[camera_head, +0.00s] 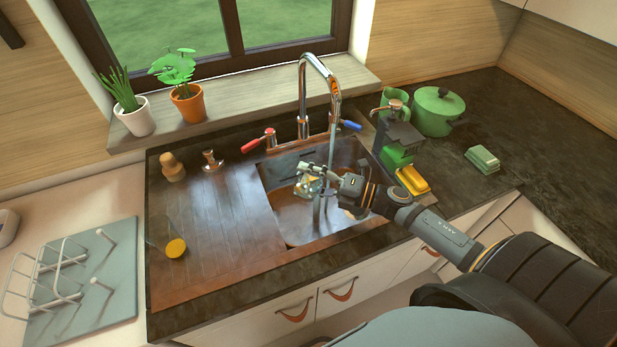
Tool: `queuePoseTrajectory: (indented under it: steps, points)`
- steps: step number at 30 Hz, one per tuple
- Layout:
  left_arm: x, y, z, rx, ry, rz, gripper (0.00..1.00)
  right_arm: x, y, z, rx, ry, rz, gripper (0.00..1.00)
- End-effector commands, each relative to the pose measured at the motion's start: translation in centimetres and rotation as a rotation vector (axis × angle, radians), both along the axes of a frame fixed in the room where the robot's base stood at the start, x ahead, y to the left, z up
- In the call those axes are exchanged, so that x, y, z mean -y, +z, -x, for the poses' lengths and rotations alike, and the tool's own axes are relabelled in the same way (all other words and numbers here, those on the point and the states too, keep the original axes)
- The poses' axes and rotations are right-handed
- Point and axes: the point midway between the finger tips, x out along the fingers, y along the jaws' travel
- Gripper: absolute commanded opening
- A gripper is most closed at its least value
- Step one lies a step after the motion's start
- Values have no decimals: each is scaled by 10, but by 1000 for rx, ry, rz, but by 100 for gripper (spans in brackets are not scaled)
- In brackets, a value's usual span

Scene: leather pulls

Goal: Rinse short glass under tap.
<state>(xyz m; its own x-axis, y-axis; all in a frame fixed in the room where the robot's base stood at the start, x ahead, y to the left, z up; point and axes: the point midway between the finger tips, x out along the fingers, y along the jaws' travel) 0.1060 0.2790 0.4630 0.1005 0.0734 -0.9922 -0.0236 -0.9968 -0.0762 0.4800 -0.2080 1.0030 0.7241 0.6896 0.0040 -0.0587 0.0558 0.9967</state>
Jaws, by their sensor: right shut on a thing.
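My right gripper (311,177) is over the sink basin (290,225) and shut on a small clear glass (306,188), which looks tilted. The gripper fingers partly cover the glass, and its contents are too small to make out. The chrome tap (303,95) arches over the basin, with a red-handled lever (258,140) on the left and a blue-handled lever (347,124) on the right. A thin water stream (331,150) falls from the spout close by the gripper and glass. I cannot tell whether it touches the glass. My left gripper is not in view.
A wire rack (50,275) is at left.

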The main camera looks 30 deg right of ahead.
Motion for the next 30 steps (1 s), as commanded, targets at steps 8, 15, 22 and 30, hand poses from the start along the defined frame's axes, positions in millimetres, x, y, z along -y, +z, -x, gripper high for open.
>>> queuePoseTrajectory:
  steps: [8, 15, 22, 30]
  points:
    - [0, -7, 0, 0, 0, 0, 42, -1, -5, 0, -331, 1, -330, 25]
    - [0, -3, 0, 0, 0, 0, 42, -2, -6, 2, -549, 1, -549, 25]
    - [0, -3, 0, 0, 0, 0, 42, -2, -7, 2, -632, 1, -632, 25]
    - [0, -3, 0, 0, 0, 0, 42, -2, -7, 2, -636, 1, -637, 25]
